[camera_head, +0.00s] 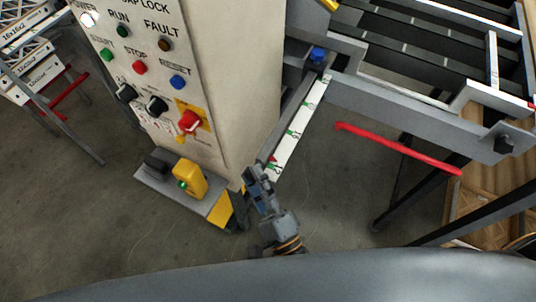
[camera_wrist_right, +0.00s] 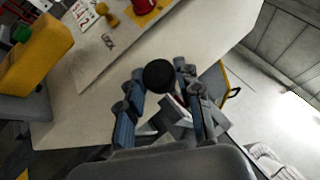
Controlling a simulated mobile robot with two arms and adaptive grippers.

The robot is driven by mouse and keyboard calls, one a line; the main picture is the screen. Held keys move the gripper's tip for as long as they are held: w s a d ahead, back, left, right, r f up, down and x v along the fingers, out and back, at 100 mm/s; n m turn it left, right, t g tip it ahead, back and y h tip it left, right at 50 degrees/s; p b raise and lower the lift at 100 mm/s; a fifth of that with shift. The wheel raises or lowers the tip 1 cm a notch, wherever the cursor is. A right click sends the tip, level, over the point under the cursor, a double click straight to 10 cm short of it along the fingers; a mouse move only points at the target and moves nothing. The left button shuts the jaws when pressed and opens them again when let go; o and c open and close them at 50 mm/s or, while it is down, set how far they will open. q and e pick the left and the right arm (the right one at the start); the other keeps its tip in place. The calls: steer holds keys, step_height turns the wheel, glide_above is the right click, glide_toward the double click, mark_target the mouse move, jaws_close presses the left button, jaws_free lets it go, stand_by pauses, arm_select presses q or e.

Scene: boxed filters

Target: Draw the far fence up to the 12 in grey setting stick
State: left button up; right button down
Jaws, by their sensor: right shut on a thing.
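My right gripper (camera_head: 256,176) is at the near, lower end of a white scale strip (camera_head: 298,130) with green marks. In the right wrist view my right gripper (camera_wrist_right: 158,88) has its fingers closed around a round black knob (camera_wrist_right: 159,74). A grey rail (camera_head: 292,112) runs along the left side of the strip, with a blue knob (camera_head: 318,54) at its far end. A small red mark shows near the strip's near end. I cannot make out which part is the far fence, nor a 12 in grey setting stick. My left gripper is out of view.
A beige control cabinet (camera_head: 200,80) with coloured buttons stands just left of my right gripper. A red bar (camera_head: 398,150) and a grey frame (camera_head: 420,115) lie to the right.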

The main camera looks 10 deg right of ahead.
steer(key=shift+s+a+f, duration=0.2)
steer(key=shift+s+a, duration=0.35)
steer(key=shift+s, duration=0.25)
steer(key=c, duration=1.1)
jaws_free()
steer(key=shift+c, duration=0.2)
steer(key=shift+o, duration=1.1)
steer(key=shift+s+a+r, duration=0.1)
steer(key=shift+s+r, duration=0.05)
steer(key=v, duration=1.2)
